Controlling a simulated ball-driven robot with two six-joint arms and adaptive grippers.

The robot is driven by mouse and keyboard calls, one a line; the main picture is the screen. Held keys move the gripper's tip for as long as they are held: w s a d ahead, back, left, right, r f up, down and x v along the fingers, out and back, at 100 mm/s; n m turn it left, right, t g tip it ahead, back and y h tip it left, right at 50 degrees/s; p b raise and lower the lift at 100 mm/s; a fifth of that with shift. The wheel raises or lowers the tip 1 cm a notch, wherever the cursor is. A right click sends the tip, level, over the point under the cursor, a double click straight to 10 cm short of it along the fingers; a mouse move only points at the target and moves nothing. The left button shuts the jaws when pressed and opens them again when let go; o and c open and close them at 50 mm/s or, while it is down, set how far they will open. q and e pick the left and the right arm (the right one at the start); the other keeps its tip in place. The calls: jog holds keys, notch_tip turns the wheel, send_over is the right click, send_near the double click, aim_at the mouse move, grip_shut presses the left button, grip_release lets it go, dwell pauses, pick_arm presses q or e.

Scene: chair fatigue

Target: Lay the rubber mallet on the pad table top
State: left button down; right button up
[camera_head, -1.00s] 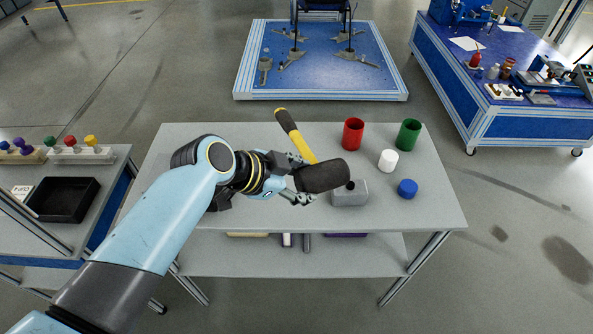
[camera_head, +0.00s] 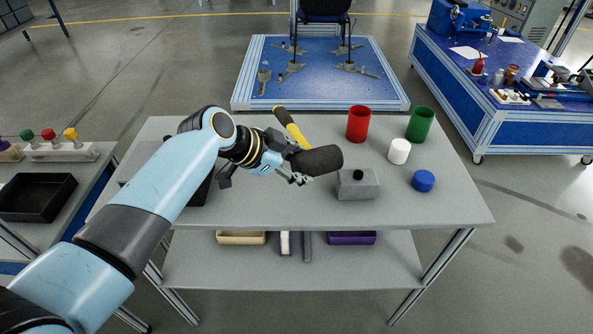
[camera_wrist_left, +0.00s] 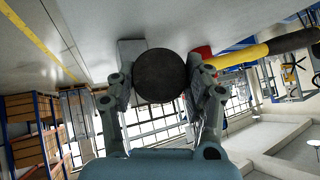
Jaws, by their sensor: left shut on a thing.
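The rubber mallet has a black cylindrical head (camera_head: 317,160) and a yellow-and-black handle (camera_head: 292,128) that points to the far side in the head view. My left gripper (camera_head: 297,174) is shut on the mallet head. In the left wrist view the round end of the head (camera_wrist_left: 160,76) sits between both fingers, with the handle (camera_wrist_left: 262,50) running off to the right. The mallet appears held over the grey table top (camera_head: 260,207); its exact height is hard to tell. My right gripper is out of view.
On the table, a grey block with a black knob (camera_head: 357,187) stands just right of the mallet head. A red cup (camera_head: 358,124), green cup (camera_head: 420,124), white cylinder (camera_head: 399,151) and blue cylinder (camera_head: 423,181) stand farther right. The front of the top is bare.

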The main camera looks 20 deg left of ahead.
pick_arm(q)
jog(key=shift+w+r, duration=0.1)
jog(key=shift+r, duration=0.15)
jog(key=shift+f, duration=0.1)
jog(key=shift+f+b, duration=0.4)
jog(key=shift+f, duration=0.15)
jog(key=c, duration=0.5)
grip_release()
jog(key=shift+c, duration=0.2)
jog(key=shift+r, duration=0.2)
jog(key=p+v, duration=0.1)
jog(key=v, duration=1.1)
jog(key=shift+r, duration=0.4)
